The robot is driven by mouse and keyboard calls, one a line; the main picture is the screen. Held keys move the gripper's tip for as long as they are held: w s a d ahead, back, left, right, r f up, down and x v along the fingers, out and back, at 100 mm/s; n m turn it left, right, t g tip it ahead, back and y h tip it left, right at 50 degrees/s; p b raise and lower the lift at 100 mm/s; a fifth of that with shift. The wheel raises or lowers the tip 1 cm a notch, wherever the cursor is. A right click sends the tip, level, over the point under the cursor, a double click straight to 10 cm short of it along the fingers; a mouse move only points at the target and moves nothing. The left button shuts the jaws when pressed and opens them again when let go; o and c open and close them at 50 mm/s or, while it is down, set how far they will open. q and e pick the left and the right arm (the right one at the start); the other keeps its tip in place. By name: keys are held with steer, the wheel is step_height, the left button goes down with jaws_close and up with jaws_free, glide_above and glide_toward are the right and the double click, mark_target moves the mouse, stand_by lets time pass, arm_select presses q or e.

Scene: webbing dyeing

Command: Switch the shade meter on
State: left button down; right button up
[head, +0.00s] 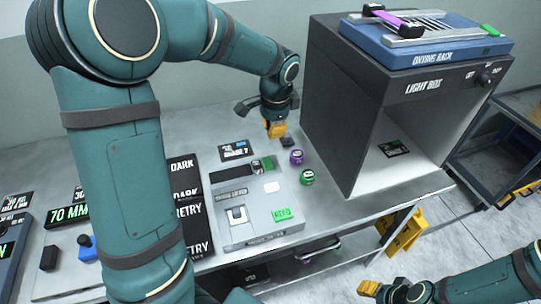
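The shade meter appears to be the pale grey device (262,221) on the bench, with a green READ button (283,214) at its front right. A dark strip runs along its back, with a small green part (267,163) near the back right corner. I cannot make out a power switch or a lit display. My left gripper (276,129) points down above the bench behind the meter, apart from it. Its yellow fingertips look together, with nothing visible between them. My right gripper (371,288) is low at the bottom right, in front of the bench, its finger gap unclear.
A light box (352,108) stands right of the meter, with a blue tray (430,48) on top. Purple (296,156) and green (307,177) small round items and a dark block (288,142) lie between.

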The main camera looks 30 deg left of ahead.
mark_target(270, 161)
arm_select(q)
steer(key=f+b, duration=0.1)
steer(key=f, duration=0.3)
steer(key=w+a+f, duration=0.1)
steer(key=f, duration=0.4)
steer(key=f+b, duration=0.1)
steer(key=f, duration=0.4)
steer(key=shift+w+a+b, duration=0.25)
steer(key=shift+a+b, duration=0.1)
